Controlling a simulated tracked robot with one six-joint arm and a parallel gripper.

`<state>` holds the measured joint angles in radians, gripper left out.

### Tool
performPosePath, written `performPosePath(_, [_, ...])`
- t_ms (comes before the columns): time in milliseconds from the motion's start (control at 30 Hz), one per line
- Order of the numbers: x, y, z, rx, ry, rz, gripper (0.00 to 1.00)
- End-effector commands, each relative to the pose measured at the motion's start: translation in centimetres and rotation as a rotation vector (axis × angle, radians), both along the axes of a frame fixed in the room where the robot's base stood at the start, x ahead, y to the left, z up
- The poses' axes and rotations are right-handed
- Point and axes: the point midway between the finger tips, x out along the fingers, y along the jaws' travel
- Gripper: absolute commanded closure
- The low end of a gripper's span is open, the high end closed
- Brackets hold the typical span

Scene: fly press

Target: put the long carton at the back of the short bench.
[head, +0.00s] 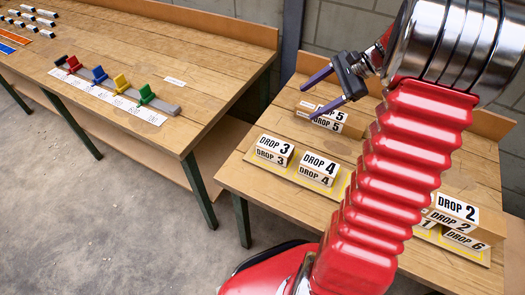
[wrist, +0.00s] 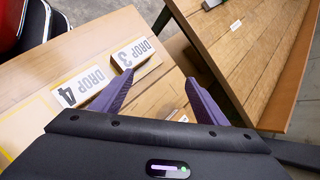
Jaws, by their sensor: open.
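The short bench (head: 268,188) is the right-hand one in the head view. A carton marked DROP 5 (head: 337,113) stands toward its back, partly behind my arm. My gripper (head: 309,101) is open above the bench, its fingers close to the left end of this carton in the picture; nothing shows held. I cannot tell for sure which carton is the long one.
Cartons DROP 3 (head: 274,150) and DROP 4 (head: 319,170) stand at the front. The long bench (head: 190,120) on the left holds coloured clamps, across a gap.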

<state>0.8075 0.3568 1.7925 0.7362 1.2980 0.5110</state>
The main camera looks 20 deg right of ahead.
Motion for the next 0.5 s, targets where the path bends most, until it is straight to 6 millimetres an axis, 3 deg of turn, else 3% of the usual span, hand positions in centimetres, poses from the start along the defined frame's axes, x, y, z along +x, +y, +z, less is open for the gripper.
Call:
performPosePath(200, [-1.3, 6.0, 2.6, -0.169, -0.041, 0.195, 0.33])
performPosePath(500, [-4.5, 12.6, 5.1, -0.396, -0.117, 0.463, 0.33])
